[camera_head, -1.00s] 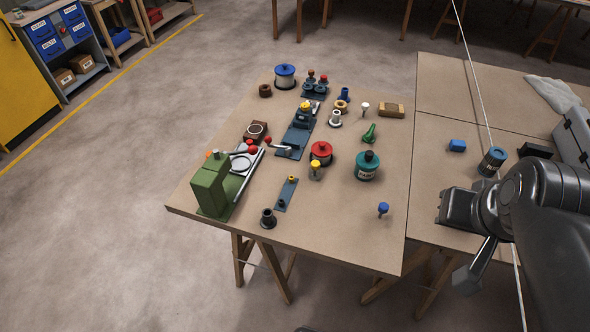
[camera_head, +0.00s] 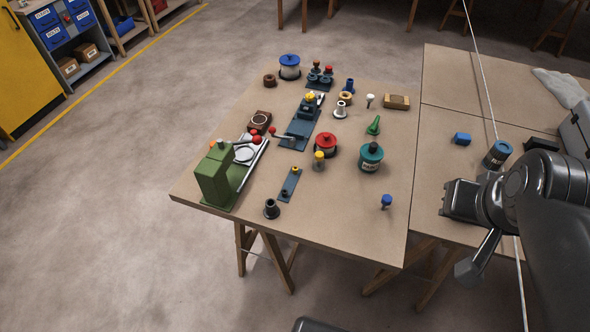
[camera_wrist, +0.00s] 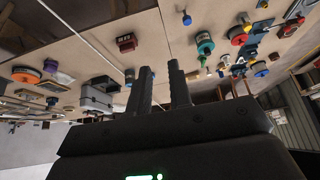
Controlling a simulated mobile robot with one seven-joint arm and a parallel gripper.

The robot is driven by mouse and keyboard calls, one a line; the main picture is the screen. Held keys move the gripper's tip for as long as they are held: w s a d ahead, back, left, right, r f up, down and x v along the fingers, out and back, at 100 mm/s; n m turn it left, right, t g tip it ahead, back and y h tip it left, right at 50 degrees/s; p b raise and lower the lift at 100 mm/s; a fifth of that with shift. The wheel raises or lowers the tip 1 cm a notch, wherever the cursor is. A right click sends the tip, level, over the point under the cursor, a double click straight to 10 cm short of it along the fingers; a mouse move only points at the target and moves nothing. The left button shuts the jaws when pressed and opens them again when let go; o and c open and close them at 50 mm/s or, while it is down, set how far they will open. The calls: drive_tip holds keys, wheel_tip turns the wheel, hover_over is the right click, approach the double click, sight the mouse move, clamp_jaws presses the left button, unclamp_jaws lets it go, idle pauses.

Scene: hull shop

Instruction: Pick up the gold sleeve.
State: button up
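The gold sleeve (camera_head: 346,97) is a short, ring-like brass-coloured piece. It sits on the far part of the left table in the head view, just behind a pale grey flanged sleeve (camera_head: 341,110) that partly overlaps it. My gripper (camera_wrist: 160,68) shows in the wrist view with its two dark fingers apart and nothing between them. It is well away from the gold sleeve, with my arm over the right-hand table in the head view. I cannot pick out the gold sleeve for sure in the wrist view.
Near the sleeve stand a blue sleeve (camera_head: 349,85), a white-topped peg (camera_head: 370,100) and a wooden block (camera_head: 397,101). A red-lidded pot (camera_head: 325,144), a teal pot (camera_head: 371,157) and a green press (camera_head: 216,178) stand nearer. The table's front right is mostly clear.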

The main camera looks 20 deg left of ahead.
drive_tip(key=o, duration=0.5)
